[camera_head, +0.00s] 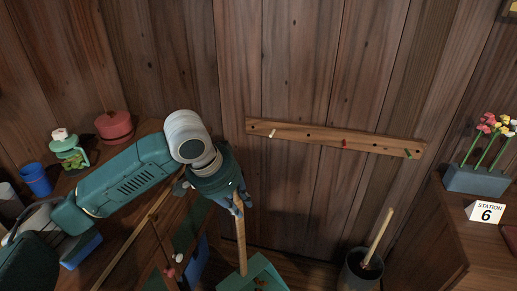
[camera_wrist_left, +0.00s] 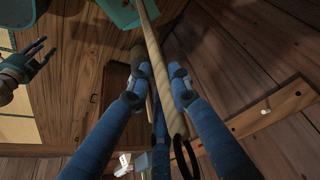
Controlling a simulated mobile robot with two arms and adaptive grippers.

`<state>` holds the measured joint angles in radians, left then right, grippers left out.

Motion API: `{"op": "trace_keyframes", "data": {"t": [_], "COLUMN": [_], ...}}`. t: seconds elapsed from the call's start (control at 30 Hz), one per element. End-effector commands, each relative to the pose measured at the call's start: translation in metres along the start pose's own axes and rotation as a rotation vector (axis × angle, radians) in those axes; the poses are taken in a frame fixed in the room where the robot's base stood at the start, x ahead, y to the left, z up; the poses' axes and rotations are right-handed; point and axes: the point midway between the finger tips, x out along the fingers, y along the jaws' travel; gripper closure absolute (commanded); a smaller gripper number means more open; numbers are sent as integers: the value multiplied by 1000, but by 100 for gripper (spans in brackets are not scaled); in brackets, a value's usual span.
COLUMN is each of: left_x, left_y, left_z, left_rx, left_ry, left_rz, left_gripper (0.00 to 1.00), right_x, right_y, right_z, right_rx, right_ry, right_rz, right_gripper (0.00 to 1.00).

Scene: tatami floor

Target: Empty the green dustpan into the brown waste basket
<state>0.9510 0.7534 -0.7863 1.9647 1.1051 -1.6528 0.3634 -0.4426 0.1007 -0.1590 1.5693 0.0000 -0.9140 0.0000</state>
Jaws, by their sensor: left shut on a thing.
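The green dustpan (camera_head: 262,272) shows at the bottom edge of the head view, partly cut off. It also shows at the top of the left wrist view (camera_wrist_left: 122,12). Its long pale wooden handle (camera_head: 241,245) rises from the pan. My left gripper (camera_head: 237,204) is shut on this handle, and its blue fingers close around it in the left wrist view (camera_wrist_left: 160,88). The pan hangs below the gripper. My right gripper (camera_wrist_left: 38,58) shows only at the left wrist view's left edge, fingers spread and empty. I cannot clearly make out a brown waste basket.
A dark bucket (camera_head: 352,281) with a wooden stick (camera_head: 378,238) stands to the right of the pan. A peg rail (camera_head: 320,137) is on the wall behind. A cabinet with a flower planter (camera_head: 476,181) stands at right. A red pot (camera_head: 114,127) and blue cup (camera_head: 36,180) are at left.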

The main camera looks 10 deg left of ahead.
Motion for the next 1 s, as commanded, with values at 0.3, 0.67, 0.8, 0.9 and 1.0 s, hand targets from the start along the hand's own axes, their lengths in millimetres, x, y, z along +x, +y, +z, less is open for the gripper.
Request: {"op": "trace_keyframes", "data": {"t": [0.3,0.67,0.8,0.9,1.0], "left_x": [-15,-11,-8,-6,-6], "left_y": [-17,-30,-32,-33,-33], "left_z": [-74,-114,-118,-117,-116], "left_rx": [453,883,958,985,995], "left_ry": [3,2,2,2,4], "left_rz": [193,367,395,404,403], "left_gripper": [100,100,100,100,100], "right_x": [5,-11,-15,-17,-20], "right_y": [-3,-3,-3,-3,-3], "right_z": [70,155,172,177,178], "right_rx": [-12,-23,-26,-27,-27], "right_ry": [-56,-101,-108,-111,-111], "right_rz": [-6,-10,-10,-10,-10], "right_gripper": [60,60,60,60,60]}}
